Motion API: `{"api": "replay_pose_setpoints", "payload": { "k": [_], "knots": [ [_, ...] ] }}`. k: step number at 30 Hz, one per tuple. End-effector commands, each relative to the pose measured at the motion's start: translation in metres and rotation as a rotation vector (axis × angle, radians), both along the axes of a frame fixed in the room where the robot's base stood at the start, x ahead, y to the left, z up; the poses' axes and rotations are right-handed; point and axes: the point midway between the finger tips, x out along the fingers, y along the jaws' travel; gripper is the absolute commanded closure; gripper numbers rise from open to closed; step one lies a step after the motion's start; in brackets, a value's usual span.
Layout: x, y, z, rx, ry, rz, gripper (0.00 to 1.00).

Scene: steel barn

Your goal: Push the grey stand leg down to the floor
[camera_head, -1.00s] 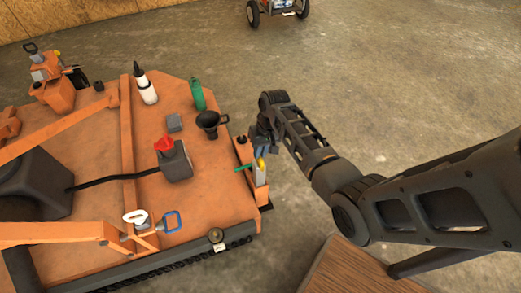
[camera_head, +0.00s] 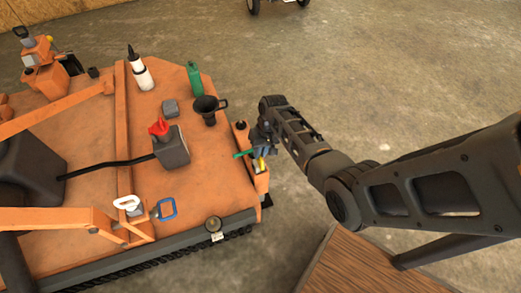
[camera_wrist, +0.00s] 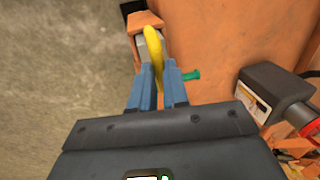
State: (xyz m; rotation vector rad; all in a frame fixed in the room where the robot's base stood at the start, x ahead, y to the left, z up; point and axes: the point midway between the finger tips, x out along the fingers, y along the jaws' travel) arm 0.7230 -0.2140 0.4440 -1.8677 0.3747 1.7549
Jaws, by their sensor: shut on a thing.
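The grey stand leg (camera_wrist: 150,45) sits in an orange sleeve (camera_wrist: 146,21) at the corner of the orange machine. A yellow loop handle (camera_wrist: 154,50) is at its top. My gripper (camera_wrist: 158,78) is shut on this loop, with a blue finger on each side. A green pin (camera_wrist: 192,75) sticks out beside the right finger. In the head view my gripper (camera_head: 261,152) is at the machine's near right corner, with the yellow loop (camera_head: 261,165) just under it. The leg's lower end and its contact with the floor are hidden.
A wooden surface (camera_head: 340,262) lies below my arm. The concrete floor (camera_head: 370,70) is open beyond.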

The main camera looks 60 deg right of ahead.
Motion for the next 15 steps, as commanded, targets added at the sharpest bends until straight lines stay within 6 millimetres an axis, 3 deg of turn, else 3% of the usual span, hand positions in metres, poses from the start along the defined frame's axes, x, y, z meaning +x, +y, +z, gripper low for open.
{"api": "replay_pose_setpoints", "payload": {
  "k": [2,3,10,15],
  "knots": [
    [-0.0016,0.0007,-0.004,-0.002,0.001,0.0,1.0],
    [-0.0017,0.0008,-0.0042,-0.002,0.001,0.0,0.84],
    [-0.0014,0.0005,-0.0033,-0.001,0.002,-0.001,0.62],
    [-0.0012,0.0004,-0.0026,0.0,0.002,-0.001,0.6]
  ]
}}
